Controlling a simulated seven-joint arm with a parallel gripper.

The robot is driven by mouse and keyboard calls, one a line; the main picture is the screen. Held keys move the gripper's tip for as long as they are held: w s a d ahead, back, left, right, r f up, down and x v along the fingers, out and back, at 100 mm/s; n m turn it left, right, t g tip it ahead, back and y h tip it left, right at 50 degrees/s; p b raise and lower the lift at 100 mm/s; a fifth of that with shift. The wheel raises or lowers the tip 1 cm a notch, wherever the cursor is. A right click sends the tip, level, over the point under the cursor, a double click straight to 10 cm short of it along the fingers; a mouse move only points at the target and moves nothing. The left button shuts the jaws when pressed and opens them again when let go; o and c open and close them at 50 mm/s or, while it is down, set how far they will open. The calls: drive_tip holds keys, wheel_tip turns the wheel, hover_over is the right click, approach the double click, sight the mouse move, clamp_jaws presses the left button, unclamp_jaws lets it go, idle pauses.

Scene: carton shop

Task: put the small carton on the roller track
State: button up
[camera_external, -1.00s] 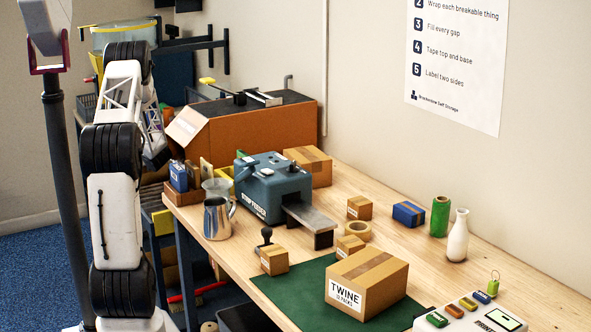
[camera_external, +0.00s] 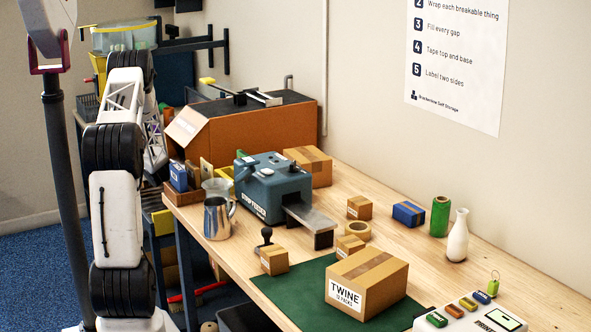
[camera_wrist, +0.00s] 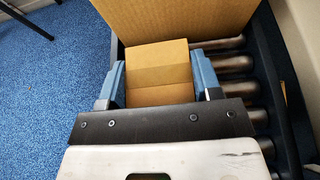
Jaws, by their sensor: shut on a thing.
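In the wrist view, my gripper (camera_wrist: 160,88) is shut on a small brown carton (camera_wrist: 160,55), with one blue finger on each side of it. The roller track (camera_wrist: 236,64) lies beneath, with its grey metal rollers showing to the right of the carton. The held carton is over the track; I cannot tell whether it touches the rollers. In the external view my arm shows, but I cannot make out the gripper, the held carton or the track.
A larger carton (camera_wrist: 180,18) stands just beyond the held one. Blue carpet (camera_wrist: 50,90) lies left of the track. On the bench are a TWINE carton (camera_external: 378,285), several smaller cartons, a blue tape machine (camera_external: 270,190), a steel jug (camera_external: 217,218) and a white bottle (camera_external: 457,238).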

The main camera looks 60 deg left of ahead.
drive_tip(key=shift+f, duration=0.1)
drive_tip(key=shift+f, duration=1.8)
drive_tip(key=shift+f, duration=0.1)
drive_tip(key=o, duration=0.9)
drive_tip(key=shift+o, duration=0.2)
drive_tip(key=shift+v, duration=2.65)
wheel_tip(320, 180, up, 7)
drive_tip(key=shift+a, duration=0.1)
